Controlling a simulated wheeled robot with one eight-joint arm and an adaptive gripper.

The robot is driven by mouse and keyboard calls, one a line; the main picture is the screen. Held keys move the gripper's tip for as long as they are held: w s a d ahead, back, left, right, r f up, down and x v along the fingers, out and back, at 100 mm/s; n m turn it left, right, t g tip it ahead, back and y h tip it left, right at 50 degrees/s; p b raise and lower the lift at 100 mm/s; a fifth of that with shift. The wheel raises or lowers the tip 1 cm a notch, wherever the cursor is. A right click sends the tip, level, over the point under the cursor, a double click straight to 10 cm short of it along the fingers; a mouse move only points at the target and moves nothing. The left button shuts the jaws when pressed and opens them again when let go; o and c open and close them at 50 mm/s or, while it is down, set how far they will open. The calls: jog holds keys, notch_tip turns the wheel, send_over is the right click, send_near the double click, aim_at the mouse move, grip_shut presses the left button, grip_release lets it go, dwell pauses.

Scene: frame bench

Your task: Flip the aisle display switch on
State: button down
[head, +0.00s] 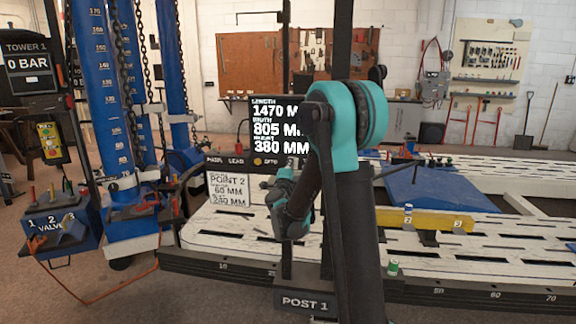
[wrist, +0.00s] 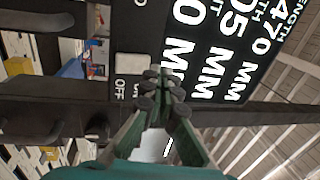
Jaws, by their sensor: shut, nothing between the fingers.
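The aisle display (head: 279,122) is a black panel lit with white figures, among them 1470, 805 and 380 MM. It fills the upper right of the wrist view (wrist: 222,50), turned on its side. Beside it in the wrist view is a dark switch plate with a pale square piece (wrist: 132,65). The word OFF reads below that piece, with another label partly hidden by my fingers. I cannot tell which way the switch is set. My gripper (wrist: 161,88) is shut and empty, its tips just right of the pale piece; contact is unclear. In the head view my arm hides the fingertips.
A dark bar with labels (head: 236,161) runs below the display. A white POINT 2 card (head: 229,190) hangs under it. The white slotted bench (head: 470,245) spreads right, with a yellow beam (head: 425,218). Blue towers (head: 97,90) with chains and a valve box (head: 58,225) stand left.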

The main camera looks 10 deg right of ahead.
jog(key=s+a+r, duration=0.2)
jog(key=s+a, duration=0.1)
jog(key=s, duration=0.7)
jog(key=shift+s+a, duration=0.1)
